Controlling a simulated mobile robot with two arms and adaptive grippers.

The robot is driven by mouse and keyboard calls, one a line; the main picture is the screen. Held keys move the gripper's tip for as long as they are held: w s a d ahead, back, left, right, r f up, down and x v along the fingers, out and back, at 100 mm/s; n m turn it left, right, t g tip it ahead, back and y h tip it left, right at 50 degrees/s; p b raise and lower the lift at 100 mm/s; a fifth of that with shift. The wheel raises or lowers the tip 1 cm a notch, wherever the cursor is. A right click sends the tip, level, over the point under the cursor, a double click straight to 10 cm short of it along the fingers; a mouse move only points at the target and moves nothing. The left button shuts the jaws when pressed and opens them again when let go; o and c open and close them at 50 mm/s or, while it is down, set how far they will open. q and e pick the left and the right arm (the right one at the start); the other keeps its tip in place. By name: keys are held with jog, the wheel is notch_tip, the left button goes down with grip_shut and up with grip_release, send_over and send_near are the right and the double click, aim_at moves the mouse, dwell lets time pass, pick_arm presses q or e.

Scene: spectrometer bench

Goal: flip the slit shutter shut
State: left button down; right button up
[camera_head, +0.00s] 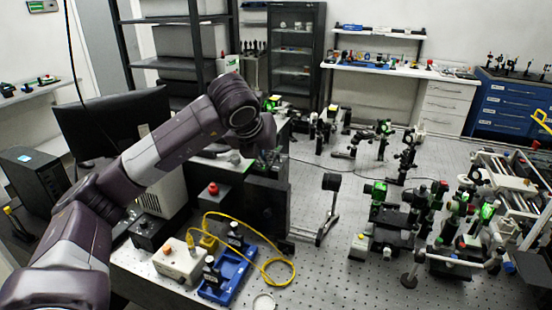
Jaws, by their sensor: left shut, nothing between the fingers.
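My left arm reaches in from the left, bends at the elbow and points down over the bench. My left gripper (268,161) is small and dark at its end, shut and empty, just above or against the top of a black upright box (266,200). I cannot tell whether it touches the box. I cannot make out the slit shutter; it may be hidden by the gripper or lost against the black housing. My right gripper is not in view.
The perforated optical bench (335,270) holds a black round-headed post mount (331,182) right of the box. Green-lit optics (380,215) crowd the right. In front lie a blue tray (228,275), a yellow cable (285,262) and a beige control box (180,262). A monitor (112,125) stands left.

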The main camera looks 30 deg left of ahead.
aim_at(279, 158)
pick_arm(q)
jog(key=p+x, duration=0.4)
jog(key=x, duration=0.6)
jog(key=shift+w, duration=0.1)
jog(key=shift+w+a+r+p, duration=0.25)
jog(key=shift+w+r+p, duration=0.1)
jog(key=shift+w+p, duration=0.15)
jog(key=shift+w+a+r+p, duration=0.25)
jog(key=shift+w+r+p, duration=0.1)
jog(key=shift+w, duration=0.15)
jog(key=shift+w+a+r+p, duration=0.1)
jog(key=shift+w+a+p, duration=0.2)
jog(key=shift+w, duration=0.25)
